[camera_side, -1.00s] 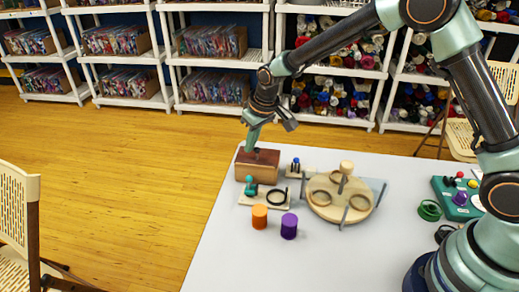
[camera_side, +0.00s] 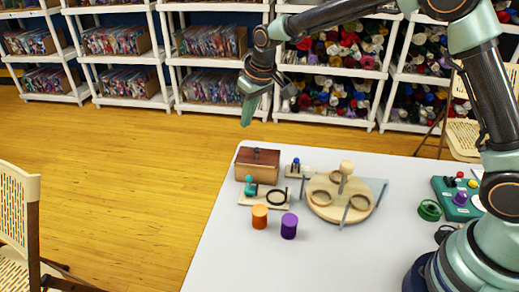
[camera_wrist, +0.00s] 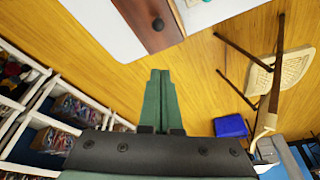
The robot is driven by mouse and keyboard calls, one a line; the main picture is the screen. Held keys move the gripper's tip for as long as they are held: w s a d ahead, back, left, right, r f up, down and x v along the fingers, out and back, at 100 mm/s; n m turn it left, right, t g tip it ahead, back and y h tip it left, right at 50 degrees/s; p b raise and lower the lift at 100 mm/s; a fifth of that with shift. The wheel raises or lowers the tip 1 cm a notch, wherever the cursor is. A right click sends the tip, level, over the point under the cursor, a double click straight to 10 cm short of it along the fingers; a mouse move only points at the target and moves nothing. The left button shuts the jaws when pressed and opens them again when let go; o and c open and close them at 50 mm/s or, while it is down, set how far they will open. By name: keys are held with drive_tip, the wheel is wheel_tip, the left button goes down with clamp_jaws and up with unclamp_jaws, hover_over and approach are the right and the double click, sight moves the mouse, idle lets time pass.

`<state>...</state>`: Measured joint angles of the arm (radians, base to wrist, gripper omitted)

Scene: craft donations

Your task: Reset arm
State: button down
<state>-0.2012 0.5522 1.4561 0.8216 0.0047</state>
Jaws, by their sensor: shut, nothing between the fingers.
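My gripper (camera_side: 247,111) is shut and empty. In the side view it hangs in the air above and a little left of the brown wooden box (camera_side: 257,166), clear of it. The box sits at the table's far left corner, with its dark lid down and a small knob on top. In the wrist view my gripper (camera_wrist: 160,75) shows its green fingers together, pointing toward the box (camera_wrist: 152,25) and the white table edge at the top.
On the white table (camera_side: 225,265) are an orange cylinder (camera_side: 259,217), a purple cylinder (camera_side: 289,226), a round wooden stand (camera_side: 322,206) and a green board (camera_side: 450,208) at right. Shelves (camera_side: 165,70) stand behind. A chair (camera_side: 20,225) is at left.

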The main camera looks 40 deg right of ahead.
drive_tip(key=s+d+r, duration=0.4)
drive_tip(key=s+r, duration=0.2)
drive_tip(key=r, duration=0.1)
drive_tip(key=s+d+r+m+t, duration=0.1)
drive_tip(key=s+d, duration=0.2)
drive_tip(key=s, duration=0.6)
drive_tip(key=s+d+r+m+t, duration=0.1)
drive_tip(key=s+d, duration=0.3)
drive_tip(key=s, duration=0.6)
drive_tip(key=shift+h, duration=0.4)
